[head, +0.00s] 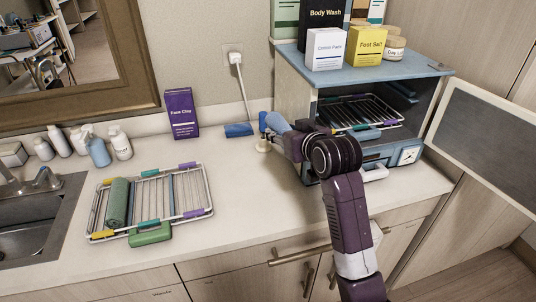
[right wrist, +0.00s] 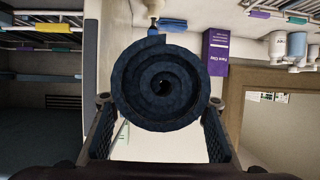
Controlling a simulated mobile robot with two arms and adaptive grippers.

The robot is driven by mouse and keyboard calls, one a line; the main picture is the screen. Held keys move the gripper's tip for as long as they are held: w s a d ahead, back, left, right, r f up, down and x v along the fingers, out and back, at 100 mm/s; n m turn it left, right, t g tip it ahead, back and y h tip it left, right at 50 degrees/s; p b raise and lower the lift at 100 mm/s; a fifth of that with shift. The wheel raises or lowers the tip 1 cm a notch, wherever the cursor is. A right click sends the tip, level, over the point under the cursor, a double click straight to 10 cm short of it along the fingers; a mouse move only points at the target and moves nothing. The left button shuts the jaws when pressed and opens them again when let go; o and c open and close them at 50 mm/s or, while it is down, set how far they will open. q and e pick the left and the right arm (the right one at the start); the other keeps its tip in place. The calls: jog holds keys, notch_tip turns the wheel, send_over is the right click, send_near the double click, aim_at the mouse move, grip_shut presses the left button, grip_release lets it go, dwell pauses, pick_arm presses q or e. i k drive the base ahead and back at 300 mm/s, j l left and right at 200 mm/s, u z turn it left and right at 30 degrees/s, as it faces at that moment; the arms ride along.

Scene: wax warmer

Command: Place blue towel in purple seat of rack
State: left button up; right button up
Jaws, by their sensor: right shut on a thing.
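A rolled dark blue towel (right wrist: 160,82) is between the fingers of my right gripper (right wrist: 160,135), its spiral end facing the wrist camera. In the head view my right gripper (head: 275,143) is over the counter in front of the warmer, and the towel (head: 278,123) shows partly behind it. A wire rack (head: 212,196) lies on the counter to the left, apart from the gripper. It has colored clips, with a purple clip (head: 188,165) at the back and a purple clip (head: 193,213) at the front. A rolled green towel (head: 117,203) lies in its left part. My left gripper is out of view.
The open blue warmer (head: 295,95) holds another wire rack (head: 350,112), and its door (head: 490,130) swings out right. A purple Face Clay box (head: 182,113), bottles (head: 98,150) and a sink (head: 25,225) are left. A green item (head: 150,234) lies before the counter rack.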

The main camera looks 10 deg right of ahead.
aim_at(183, 193)
jog(key=i+j, duration=0.1)
jog(key=j, duration=0.65)
jog(key=i+j, duration=0.1)
jog(key=j, duration=0.7)
